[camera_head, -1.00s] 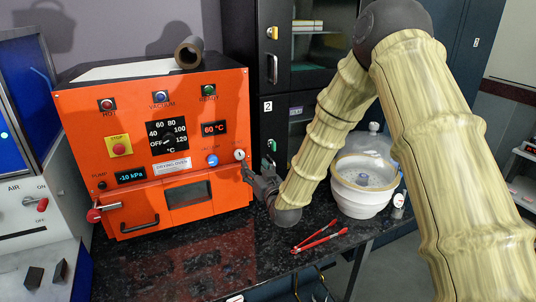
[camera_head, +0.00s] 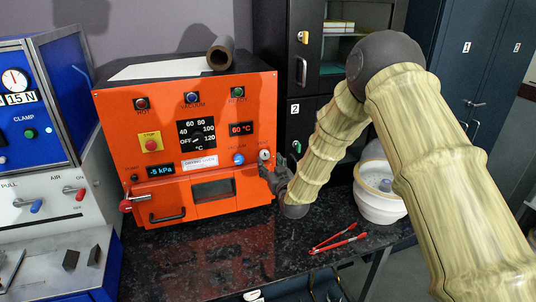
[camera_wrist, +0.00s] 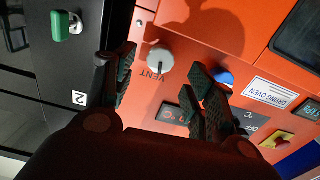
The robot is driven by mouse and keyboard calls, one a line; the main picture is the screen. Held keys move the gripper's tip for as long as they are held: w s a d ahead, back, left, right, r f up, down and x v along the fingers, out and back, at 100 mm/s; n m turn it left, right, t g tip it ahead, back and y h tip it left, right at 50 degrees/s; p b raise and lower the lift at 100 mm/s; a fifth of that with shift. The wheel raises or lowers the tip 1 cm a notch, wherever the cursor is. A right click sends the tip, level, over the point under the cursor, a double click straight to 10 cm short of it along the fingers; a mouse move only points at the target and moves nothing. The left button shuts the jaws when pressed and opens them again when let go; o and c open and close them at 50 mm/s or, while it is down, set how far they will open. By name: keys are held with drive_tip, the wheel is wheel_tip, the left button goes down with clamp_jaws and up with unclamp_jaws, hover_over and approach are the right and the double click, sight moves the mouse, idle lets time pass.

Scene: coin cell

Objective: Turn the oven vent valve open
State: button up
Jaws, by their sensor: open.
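The orange drying oven (camera_head: 215,115) stands on the dark counter. Its vent valve is a round pale grey knob (camera_wrist: 160,60) labelled VENT in the wrist view, with a dark mark on its rim. In the head view the knob (camera_head: 264,154) is small, at the right edge of the oven front. My gripper (camera_wrist: 160,74) is open, with one finger on each side of the knob in the wrist view and no clear contact. In the head view my gripper (camera_head: 271,172) is just below and right of the knob. The pressure display (camera_head: 161,169) reads -5 kPa.
A blue button (camera_wrist: 223,77) lies beside one finger. A red-handled lever (camera_head: 126,205) is at the oven's lower left. Red tongs (camera_head: 338,239) and a white tub (camera_head: 380,200) are on the right. A black cabinet (camera_head: 315,90) stands behind.

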sight(266, 156)
drive_tip(key=shift+p+x, duration=0.85)
drive_tip(key=shift+x, duration=1.65)
drive_tip(key=c, duration=1)
drive_tip(key=shift+f+b, duration=0.1)
drive_tip(key=shift+b, duration=0.25)
drive_tip(key=shift+c, duration=0.2)
